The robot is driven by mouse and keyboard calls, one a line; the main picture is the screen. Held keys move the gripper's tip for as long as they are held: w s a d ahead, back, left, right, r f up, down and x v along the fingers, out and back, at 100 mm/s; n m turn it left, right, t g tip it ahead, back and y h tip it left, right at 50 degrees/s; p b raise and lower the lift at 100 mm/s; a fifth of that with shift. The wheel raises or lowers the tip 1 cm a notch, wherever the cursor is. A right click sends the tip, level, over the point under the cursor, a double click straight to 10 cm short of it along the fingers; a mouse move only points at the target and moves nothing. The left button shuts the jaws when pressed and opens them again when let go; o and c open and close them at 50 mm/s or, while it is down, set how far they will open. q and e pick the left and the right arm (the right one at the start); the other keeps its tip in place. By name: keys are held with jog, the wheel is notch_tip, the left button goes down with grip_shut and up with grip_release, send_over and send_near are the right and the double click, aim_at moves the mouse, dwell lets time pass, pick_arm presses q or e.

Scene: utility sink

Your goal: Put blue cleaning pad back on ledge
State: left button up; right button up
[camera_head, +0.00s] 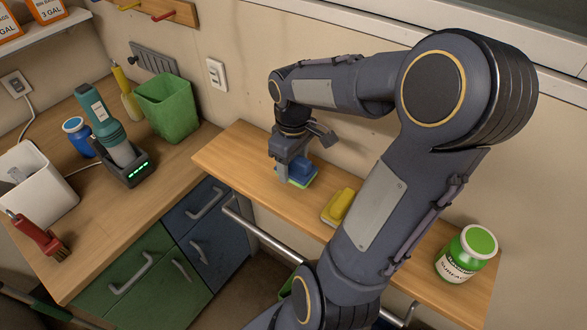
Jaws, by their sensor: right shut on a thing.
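The blue cleaning pad (301,171) has a blue top and a pale green underside. It is at the left part of the wooden ledge (232,150), on or just above its surface; I cannot tell which. My right gripper (288,170) comes down from above and is shut on the blue cleaning pad, hiding part of it. A yellow cleaning pad (340,204) lies on the ledge to the right of the blue one. My left gripper is not in view.
A metal rail (262,238) runs along the ledge's front. On the left counter stand a green bin (168,108), a teal device in a charging dock (124,165), a white container (35,185) and a red brush (38,237).

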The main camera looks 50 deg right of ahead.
aim_at(293, 172)
jog(key=shift+w+d+f, duration=0.15)
jog(key=shift+d+f, duration=0.1)
jog(key=shift+f, duration=1.6)
jog(key=shift+f, duration=0.15)
jog(key=o, duration=1)
